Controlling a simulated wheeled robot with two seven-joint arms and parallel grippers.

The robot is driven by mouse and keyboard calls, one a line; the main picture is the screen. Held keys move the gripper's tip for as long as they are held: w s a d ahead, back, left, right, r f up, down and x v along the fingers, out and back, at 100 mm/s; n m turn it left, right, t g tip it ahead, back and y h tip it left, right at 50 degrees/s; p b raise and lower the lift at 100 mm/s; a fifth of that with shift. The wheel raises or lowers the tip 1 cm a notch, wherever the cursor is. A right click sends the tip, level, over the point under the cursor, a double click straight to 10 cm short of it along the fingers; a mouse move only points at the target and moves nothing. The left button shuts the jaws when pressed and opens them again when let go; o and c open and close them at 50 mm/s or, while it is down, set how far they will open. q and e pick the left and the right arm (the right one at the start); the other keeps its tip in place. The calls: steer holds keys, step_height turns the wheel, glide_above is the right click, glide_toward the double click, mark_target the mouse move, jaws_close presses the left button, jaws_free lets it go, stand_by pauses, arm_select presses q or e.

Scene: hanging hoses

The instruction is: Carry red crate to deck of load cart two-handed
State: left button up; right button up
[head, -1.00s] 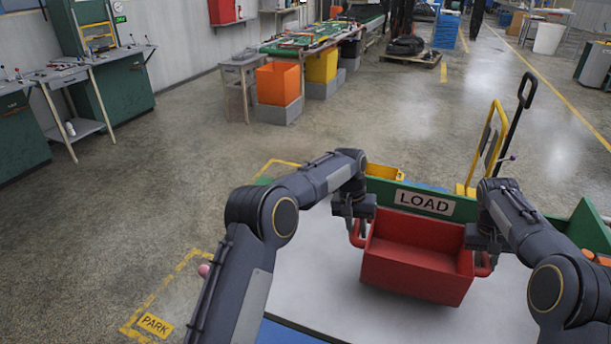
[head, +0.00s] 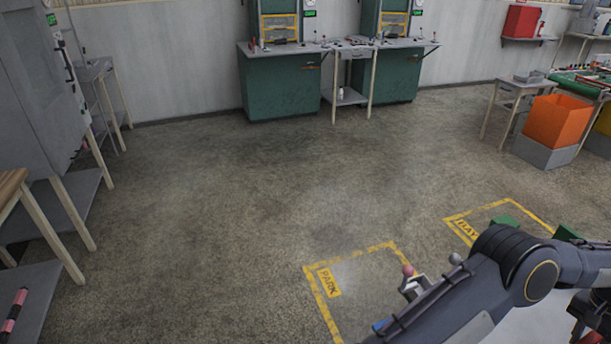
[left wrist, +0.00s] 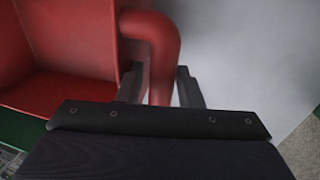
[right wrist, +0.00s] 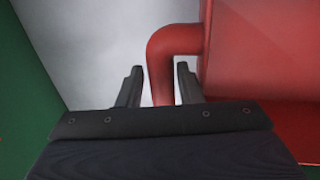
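The red crate shows in the left wrist view (left wrist: 60,50) and the right wrist view (right wrist: 265,50), a pale flat surface (right wrist: 80,40) beyond it. The head view does not show it. My left gripper (left wrist: 160,85) has its fingers either side of one red handle (left wrist: 155,45), with narrow gaps; it looks open. My right gripper (right wrist: 160,85) straddles the other handle (right wrist: 165,50) the same way, with slim gaps. In the head view only part of my left arm shows, at the lower right. The load cart's deck is mostly outside that view.
The PARK floor box (head: 329,283) and another yellow-marked box (head: 468,231) lie left of my arm. Green cabinets (head: 280,85) stand along the back wall, a wooden-legged bench (head: 25,190) at left. An orange bin (head: 553,122) is at right. The middle floor is clear.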

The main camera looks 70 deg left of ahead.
stand_by(0.4)
